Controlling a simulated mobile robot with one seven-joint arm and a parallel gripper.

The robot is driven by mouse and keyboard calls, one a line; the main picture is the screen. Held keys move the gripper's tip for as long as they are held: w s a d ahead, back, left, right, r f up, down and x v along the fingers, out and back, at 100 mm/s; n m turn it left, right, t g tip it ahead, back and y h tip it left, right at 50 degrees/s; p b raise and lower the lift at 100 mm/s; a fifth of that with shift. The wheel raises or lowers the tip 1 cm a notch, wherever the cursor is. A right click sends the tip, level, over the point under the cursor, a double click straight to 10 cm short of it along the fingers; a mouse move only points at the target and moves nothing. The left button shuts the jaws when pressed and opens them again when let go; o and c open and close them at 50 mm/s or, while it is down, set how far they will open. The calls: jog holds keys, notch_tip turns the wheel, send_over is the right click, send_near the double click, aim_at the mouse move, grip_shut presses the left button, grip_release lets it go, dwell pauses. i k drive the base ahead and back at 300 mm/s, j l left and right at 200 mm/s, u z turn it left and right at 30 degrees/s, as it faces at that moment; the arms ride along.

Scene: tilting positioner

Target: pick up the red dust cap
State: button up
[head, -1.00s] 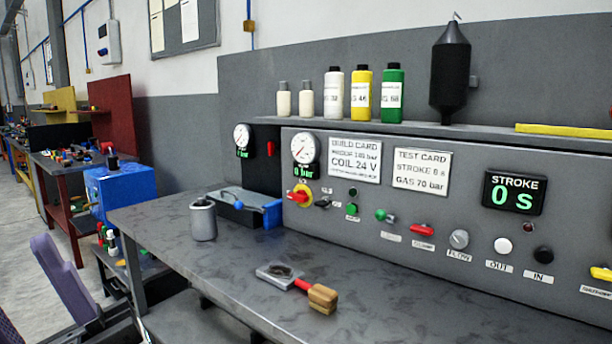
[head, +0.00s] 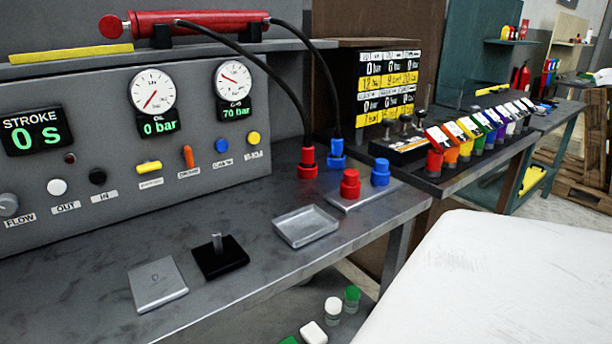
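A red cap-like piece (head: 350,185) stands upright on a small grey plate (head: 366,196) near the right end of the bench. A matching blue piece (head: 380,172) stands on the same plate to its right. Another red fitting (head: 307,163) stands just behind and left, at the end of a black hose, with a blue hose fitting (head: 337,154) beside it. I cannot tell for certain whether the red piece on the plate is a loose cap or a cap seated on a port. My gripper is not in view.
A shallow metal tray (head: 305,226), a black block with an upright pin (head: 219,257) and a flat grey plate (head: 157,284) lie along the bench front. The control panel (head: 100,120) stands behind. A red cylinder (head: 198,22) lies above it, its hoses arching down.

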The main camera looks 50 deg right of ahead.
aim_at(351, 177)
jog(key=z, duration=1.85)
jog(key=j, duration=0.1)
